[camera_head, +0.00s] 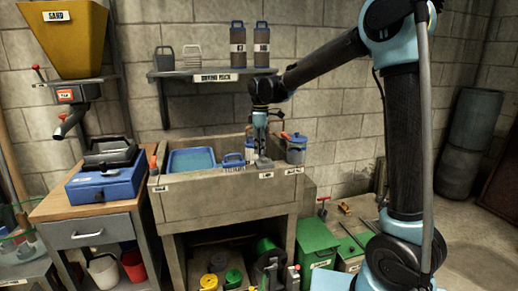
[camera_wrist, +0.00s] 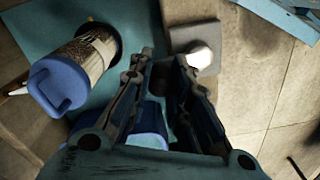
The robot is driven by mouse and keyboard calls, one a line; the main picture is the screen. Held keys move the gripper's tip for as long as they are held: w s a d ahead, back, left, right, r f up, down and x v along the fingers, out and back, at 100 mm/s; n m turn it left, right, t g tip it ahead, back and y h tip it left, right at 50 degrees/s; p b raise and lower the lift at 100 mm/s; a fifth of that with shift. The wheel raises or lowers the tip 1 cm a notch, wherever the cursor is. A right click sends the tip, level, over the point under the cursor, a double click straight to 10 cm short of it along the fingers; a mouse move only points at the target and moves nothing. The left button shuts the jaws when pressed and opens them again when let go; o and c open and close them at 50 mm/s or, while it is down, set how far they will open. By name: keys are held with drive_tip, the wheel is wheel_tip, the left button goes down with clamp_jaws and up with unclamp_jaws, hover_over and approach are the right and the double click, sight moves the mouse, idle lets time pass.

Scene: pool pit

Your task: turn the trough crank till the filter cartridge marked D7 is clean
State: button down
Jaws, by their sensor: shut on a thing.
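The stone trough (camera_head: 215,203) stands against the wall. A blue tray (camera_head: 190,160) lies at its left, with a small blue looped handle (camera_head: 233,160) beside it. My gripper (camera_head: 262,148) points down over the trough's right part, above a grey block (camera_head: 263,165). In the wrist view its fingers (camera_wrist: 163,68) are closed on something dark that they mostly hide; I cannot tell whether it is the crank. A pleated, brown-stained cartridge with a blue cap (camera_wrist: 62,82) shows left of the fingers, apart from them. I cannot read a D7 mark.
A lidded blue-grey pot (camera_head: 297,150) stands right of my gripper. A shelf (camera_head: 212,73) above holds two capped cartridges. A workbench with a blue case (camera_head: 100,190) is at left. Green bins (camera_head: 316,240) stand on the floor at right.

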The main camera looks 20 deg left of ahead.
drive_tip(key=shift+s, duration=0.1)
drive_tip(key=c, duration=1.4)
unclamp_jaws()
drive_tip(key=shift+c, duration=0.2)
drive_tip(key=shift+r, duration=0.1)
wheel_tip(320, 180, up, 12)
drive_tip(key=shift+w, duration=0.2)
